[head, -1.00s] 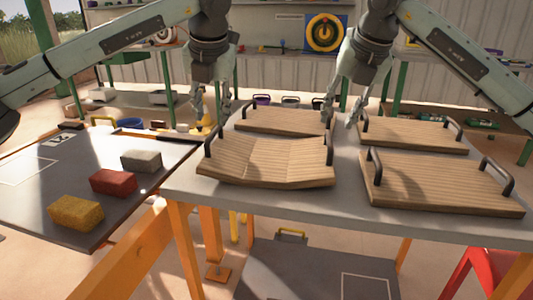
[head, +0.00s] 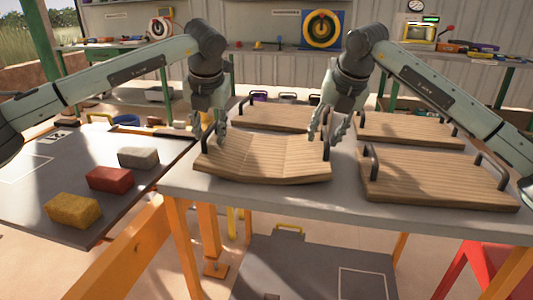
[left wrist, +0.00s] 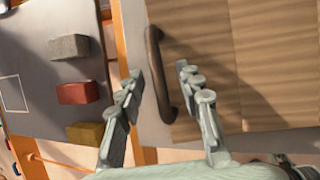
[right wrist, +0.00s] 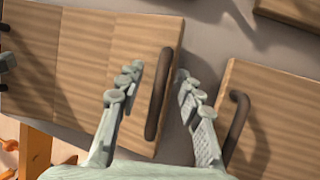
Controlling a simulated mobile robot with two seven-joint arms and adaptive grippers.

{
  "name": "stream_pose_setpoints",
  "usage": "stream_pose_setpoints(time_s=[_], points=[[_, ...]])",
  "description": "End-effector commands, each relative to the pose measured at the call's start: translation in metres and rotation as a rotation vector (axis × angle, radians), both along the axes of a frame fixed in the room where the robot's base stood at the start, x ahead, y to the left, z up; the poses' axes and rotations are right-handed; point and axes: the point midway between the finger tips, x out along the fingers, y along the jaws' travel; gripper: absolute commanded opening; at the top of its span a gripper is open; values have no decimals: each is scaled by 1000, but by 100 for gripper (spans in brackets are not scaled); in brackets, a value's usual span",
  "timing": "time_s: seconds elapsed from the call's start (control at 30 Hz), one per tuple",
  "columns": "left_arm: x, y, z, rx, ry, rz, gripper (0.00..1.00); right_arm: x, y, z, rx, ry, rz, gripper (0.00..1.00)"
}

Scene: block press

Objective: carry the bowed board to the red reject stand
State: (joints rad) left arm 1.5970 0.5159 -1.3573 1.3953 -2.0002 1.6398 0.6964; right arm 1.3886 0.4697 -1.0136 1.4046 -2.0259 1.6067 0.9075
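The bowed board (head: 262,158) is a wooden slatted board sagging in the middle, at the front left of the grey table. It has a dark handle at each end. My left gripper (head: 209,130) is at its left end, open, with the left handle (left wrist: 157,60) between its fingers in the left wrist view. My right gripper (head: 326,125) is at its right end, open, with the right handle (right wrist: 158,95) between its fingers in the right wrist view. A red stand (head: 480,278), partly cut off, shows at the lower right of the head view.
Flat boards lie beside and behind: one at front right (head: 435,178), one at back right (head: 405,128), one at back left (head: 272,116). Yellow (head: 73,210), red (head: 109,179) and grey (head: 138,157) blocks lie on the dark left table (head: 60,180).

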Motion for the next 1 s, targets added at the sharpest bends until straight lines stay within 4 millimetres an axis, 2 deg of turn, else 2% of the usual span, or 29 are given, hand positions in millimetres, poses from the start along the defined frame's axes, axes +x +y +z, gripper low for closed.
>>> stream_pose_setpoints(time_s=[0.17, 0.47, 0.5, 1.0], points=[[0, 0, 0, 0, 0, -1, 36, 0, 0, 0, 0, 0, 0, 36], [0, 0, 0, 0, 0, -1, 1, 0, 0, 0, 0, 0, 0, 1], [0, -1, 0, -1, 0, -1, 0, 0, 0, 0, 1, 0, 0, 0], [0, -1, 0, -1, 1, -3, 0, 0, 0, 0, 0, 0, -1, 0]])
